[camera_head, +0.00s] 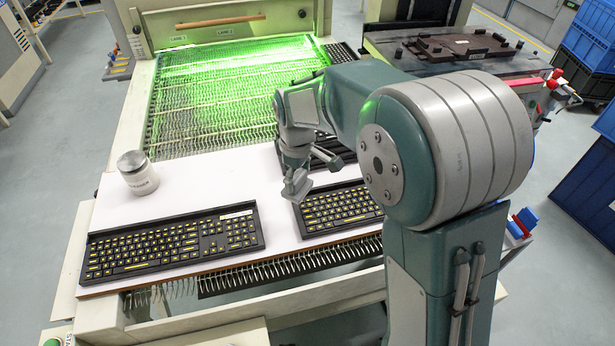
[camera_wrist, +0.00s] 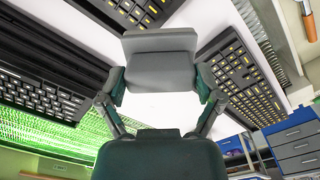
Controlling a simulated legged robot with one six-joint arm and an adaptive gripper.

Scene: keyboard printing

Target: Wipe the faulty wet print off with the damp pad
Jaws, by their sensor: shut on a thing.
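My gripper (camera_head: 300,172) hangs over the white table and is shut on a light grey pad (camera_head: 297,187). The pad also shows in the wrist view (camera_wrist: 160,52), held between the two fingers. The left keyboard (camera_head: 172,243), also black with yellow prints, lies to the left, clear of the gripper. No smeared or wet print can be made out on either keyboard.
A white jar with a metal lid (camera_head: 137,173) stands at the table's back left. Other dark keyboards (camera_head: 326,153) lie behind the gripper. A green-lit conveyor (camera_head: 225,95) runs behind the white table (camera_head: 215,170). The table is clear between the jar and the gripper.

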